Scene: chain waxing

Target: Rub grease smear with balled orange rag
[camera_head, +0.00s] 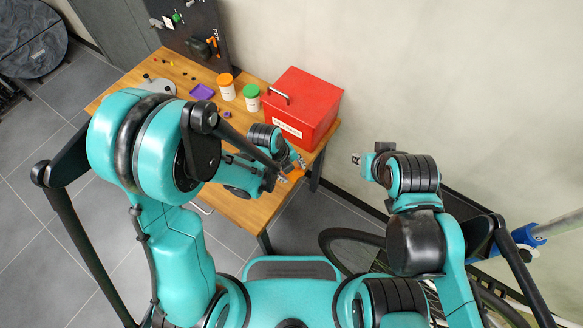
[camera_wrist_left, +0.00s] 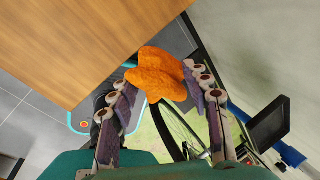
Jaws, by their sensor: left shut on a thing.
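The orange rag (camera_wrist_left: 160,75) is bunched into a crumpled ball between the fingers of my left gripper (camera_wrist_left: 164,88) in the left wrist view. In the head view the rag (camera_head: 296,174) shows as a small orange patch at my left gripper (camera_head: 288,170), by the table's right front edge. My left gripper is shut on the rag. My right gripper (camera_head: 362,160) is off to the right of the table, in front of the wall, seen too small to tell its fingers' state. I cannot make out a grease smear in either view.
A red box (camera_head: 325,92) stands on the wooden table (camera_head: 238,212) at the right. Tubs with an orange lid (camera_head: 225,80) and a green lid (camera_head: 251,91), and a purple tray (camera_head: 202,91), are left of it. A bicycle wheel (camera_head: 335,233) is below my right arm.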

